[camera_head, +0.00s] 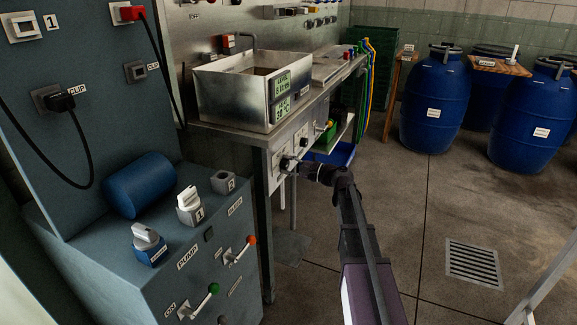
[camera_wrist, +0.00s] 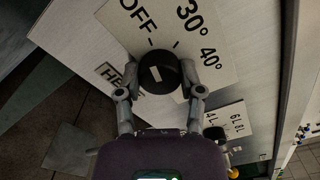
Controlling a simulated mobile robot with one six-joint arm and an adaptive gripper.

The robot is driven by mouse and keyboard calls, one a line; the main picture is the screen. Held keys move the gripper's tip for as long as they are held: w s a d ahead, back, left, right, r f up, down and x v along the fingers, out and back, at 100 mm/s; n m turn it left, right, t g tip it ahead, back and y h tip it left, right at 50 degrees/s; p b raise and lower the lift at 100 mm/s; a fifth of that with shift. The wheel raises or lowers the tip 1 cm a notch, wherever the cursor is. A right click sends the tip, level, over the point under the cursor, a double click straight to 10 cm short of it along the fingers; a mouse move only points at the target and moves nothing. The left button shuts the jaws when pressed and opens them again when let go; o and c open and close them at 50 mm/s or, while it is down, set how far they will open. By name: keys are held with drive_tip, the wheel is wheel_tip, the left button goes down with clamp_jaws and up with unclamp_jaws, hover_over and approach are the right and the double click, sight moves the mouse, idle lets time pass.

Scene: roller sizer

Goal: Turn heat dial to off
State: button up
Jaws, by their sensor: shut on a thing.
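The heat dial (camera_wrist: 161,68) is a round black knob with a white mark on its face, in the wrist view. Its plate (camera_wrist: 205,22) reads OFF, 30° and 40°, and a HEAT label (camera_wrist: 108,72) is beside it. My gripper (camera_wrist: 163,84) has one finger on each side of the knob and is shut on it. The white mark shows near the middle of the knob; I cannot tell which setting it points to. In the head view, my gripper (camera_head: 294,164) reaches the front panel (camera_head: 290,148) under the bench, and hides most of the dial.
A metal tank (camera_head: 228,98) with green displays stands on the bench above the panel. A second plate with litre markings (camera_wrist: 226,118) is near the dial. A blue-grey control console (camera_head: 165,245) stands at the left. Blue barrels (camera_head: 437,105) stand at the back right. The floor (camera_head: 400,210) between is open.

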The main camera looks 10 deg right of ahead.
drive_tip(key=shift+s+a, duration=0.1)
drive_tip(key=shift+a, duration=0.1)
drive_tip(key=o, duration=1.2)
drive_tip(key=shift+c, duration=0.2)
drive_tip(key=shift+d, duration=0.2)
drive_tip(key=shift+s+d, duration=0.1)
drive_tip(key=shift+d, duration=0.05)
drive_tip(key=v, duration=1.1)
drive_tip(key=shift+s, duration=0.15)
drive_tip(key=shift+d, duration=0.1)
